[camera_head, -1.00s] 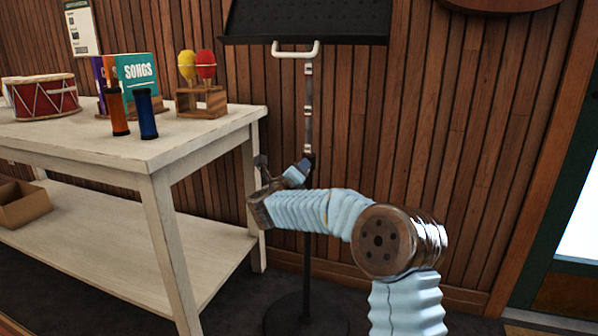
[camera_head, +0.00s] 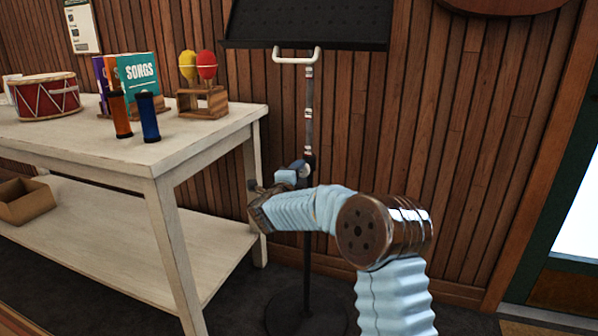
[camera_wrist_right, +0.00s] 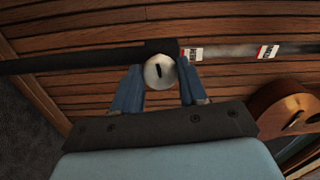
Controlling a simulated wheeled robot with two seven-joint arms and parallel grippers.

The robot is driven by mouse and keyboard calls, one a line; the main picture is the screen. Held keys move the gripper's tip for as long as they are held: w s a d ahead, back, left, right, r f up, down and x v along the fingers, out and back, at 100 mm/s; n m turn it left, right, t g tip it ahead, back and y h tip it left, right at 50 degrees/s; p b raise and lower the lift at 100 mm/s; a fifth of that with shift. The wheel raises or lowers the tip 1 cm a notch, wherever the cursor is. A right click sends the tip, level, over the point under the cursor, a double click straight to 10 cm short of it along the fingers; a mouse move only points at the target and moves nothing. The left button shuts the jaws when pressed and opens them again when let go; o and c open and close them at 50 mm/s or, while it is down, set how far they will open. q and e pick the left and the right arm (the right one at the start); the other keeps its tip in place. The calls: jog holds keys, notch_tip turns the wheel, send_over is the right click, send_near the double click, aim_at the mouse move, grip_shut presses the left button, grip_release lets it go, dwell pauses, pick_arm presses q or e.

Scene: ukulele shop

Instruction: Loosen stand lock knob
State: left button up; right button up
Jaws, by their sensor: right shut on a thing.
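The music stand has a dark tray (camera_head: 310,24) on top, a thin upright pole (camera_head: 309,105) and a round black base (camera_head: 306,314). A round pale lock knob (camera_wrist_right: 160,71) with a dark slot mark sits at the pole's collar in the wrist view. My right gripper (camera_wrist_right: 160,80) has its two blue fingers on either side of the knob and is shut on it. In the head view my right gripper (camera_head: 295,173) is at the pole, and the knob is hidden there. My left gripper is not in view.
A white table (camera_head: 150,170) stands left of the stand, close to my right wrist. It holds a red drum (camera_head: 45,97), shakers (camera_head: 148,117), books and maracas (camera_head: 205,68). A cardboard box (camera_head: 24,202) is on its lower shelf. A wood wall (camera_head: 470,130) is behind.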

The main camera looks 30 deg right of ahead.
jog(key=shift+a+f+n, duration=0.1)
jog(key=shift+n, duration=0.3)
jog(key=o, duration=1)
jog(key=v, duration=1.3)
jog(key=shift+s+a+b, duration=0.25)
jog(key=shift+a+b, duration=0.05)
jog(key=shift+b, duration=0.05)
